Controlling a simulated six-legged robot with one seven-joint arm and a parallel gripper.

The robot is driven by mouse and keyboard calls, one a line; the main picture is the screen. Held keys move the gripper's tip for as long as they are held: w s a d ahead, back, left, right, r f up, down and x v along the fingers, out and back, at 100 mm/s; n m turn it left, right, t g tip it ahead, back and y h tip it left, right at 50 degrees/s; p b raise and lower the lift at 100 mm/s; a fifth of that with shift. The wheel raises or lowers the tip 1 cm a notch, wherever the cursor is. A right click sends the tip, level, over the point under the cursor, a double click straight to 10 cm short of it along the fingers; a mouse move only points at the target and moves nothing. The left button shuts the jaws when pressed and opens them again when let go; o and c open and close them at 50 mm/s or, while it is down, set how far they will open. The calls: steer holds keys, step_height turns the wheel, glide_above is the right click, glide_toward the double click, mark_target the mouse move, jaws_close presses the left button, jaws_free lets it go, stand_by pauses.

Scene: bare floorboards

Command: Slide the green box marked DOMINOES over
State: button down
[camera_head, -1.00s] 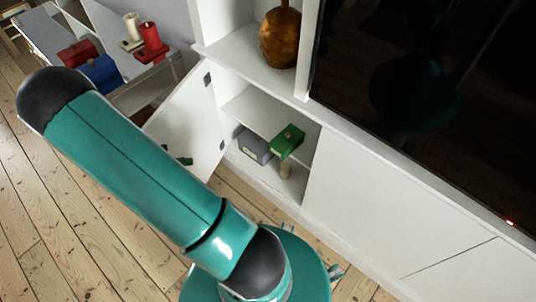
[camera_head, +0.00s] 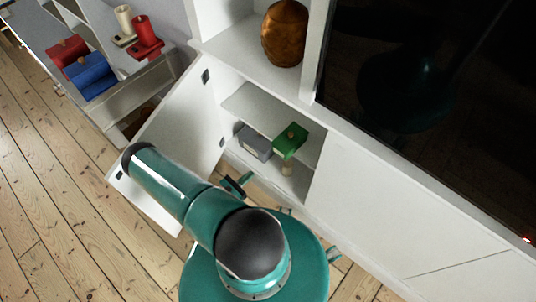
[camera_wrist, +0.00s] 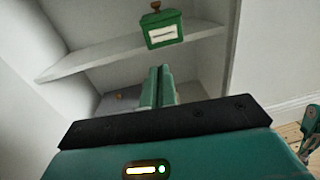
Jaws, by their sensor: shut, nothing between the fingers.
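The green box (camera_head: 290,141) with a brown knob on its lid sits at the front edge of the middle shelf in the open white cabinet. In the wrist view the green box (camera_wrist: 164,32) shows a pale label on its front, too small to read. It appears upright and overlaps the shelf's front edge. My gripper (camera_wrist: 160,70) is shut and empty, its fingertips below the box in the picture and apparently short of it. In the head view my gripper (camera_head: 240,184) is in front of the cabinet, left of and below the box.
A grey box (camera_head: 254,143) stands lower in the cabinet, left of the green box. A small beige object (camera_head: 287,169) shows beneath the green box. The open door (camera_head: 185,135) stands to the left. Red and blue boxes (camera_head: 92,75) are farther left.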

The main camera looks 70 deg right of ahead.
mark_target(278, 152)
steer(key=x, duration=1.2)
steer(key=shift+s+d, duration=0.2)
steer(key=shift+s, duration=0.2)
steer(key=shift+s+d, duration=0.15)
steer(key=shift+d, duration=0.3)
steer(key=shift+s, duration=0.1)
steer(key=x, duration=0.7)
steer(key=shift+w+a, duration=0.3)
steer(key=shift+w, duration=0.05)
steer(key=v, duration=1.3)
